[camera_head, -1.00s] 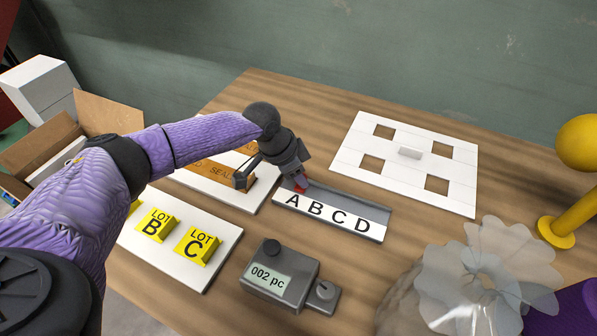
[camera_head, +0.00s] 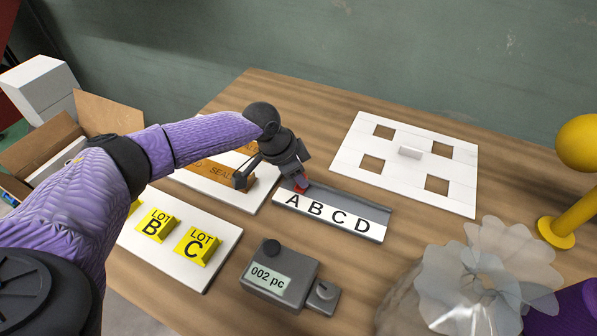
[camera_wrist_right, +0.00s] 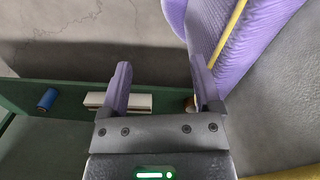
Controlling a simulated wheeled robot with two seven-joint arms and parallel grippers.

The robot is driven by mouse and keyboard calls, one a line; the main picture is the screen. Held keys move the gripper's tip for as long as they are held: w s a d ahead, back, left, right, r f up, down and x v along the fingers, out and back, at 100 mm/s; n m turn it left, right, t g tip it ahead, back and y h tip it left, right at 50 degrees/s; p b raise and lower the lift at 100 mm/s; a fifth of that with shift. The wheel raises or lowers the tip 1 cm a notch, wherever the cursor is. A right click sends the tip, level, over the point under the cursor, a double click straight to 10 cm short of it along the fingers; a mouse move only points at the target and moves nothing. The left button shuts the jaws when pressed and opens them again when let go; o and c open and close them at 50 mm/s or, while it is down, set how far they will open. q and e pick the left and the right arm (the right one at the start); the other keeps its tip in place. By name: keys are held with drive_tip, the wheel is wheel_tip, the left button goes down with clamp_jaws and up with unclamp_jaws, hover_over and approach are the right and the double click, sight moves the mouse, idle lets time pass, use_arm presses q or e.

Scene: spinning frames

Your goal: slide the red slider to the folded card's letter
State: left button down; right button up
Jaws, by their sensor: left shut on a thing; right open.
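The red slider (camera_head: 301,183) sits in a grey track (camera_head: 345,203) with a white strip lettered A B C D. It stands at the track's left end, behind letters A and B. My left gripper (camera_head: 300,176) is shut on it and partly hides it. Yellow folded cards reading LOT B (camera_head: 156,223) and LOT C (camera_head: 197,246) stand on a white board (camera_head: 190,275) at the left. Another yellow card is mostly hidden behind my left arm. My right gripper (camera_wrist_right: 160,85) is open and empty in the right wrist view.
A grey counter (camera_head: 282,275) reading 002 pc stands in front of the track. A white panel with square holes (camera_head: 405,172) lies behind. A clear petalled object (camera_head: 480,285) and a yellow knobbed post (camera_head: 570,215) are at the right. An open carton (camera_head: 105,113) is at the left.

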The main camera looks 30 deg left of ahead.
sight(329, 194)
use_arm(q)
drive_tip(key=d+p, duration=0.1)
drive_tip(key=d, duration=0.1)
drive_tip(key=d+p, duration=0.1)
drive_tip(key=d, duration=0.1)
drive_tip(key=shift+w+r, duration=0.1)
drive_tip(key=shift+r, duration=0.1)
drive_tip(key=shift+d+f, duration=0.1)
drive_tip(key=shift+d, duration=0.3)
drive_tip(key=shift+d+f, duration=0.1)
drive_tip(key=shift+c, duration=1.8)
unclamp_jaws()
use_arm(e)
drive_tip(key=shift+w+a+r, duration=0.25)
drive_tip(key=shift+w+r, duration=0.05)
drive_tip(key=shift+r, duration=0.25)
drive_tip(key=shift+w+a+r, duration=0.25)
drive_tip(key=shift+r, duration=0.25)
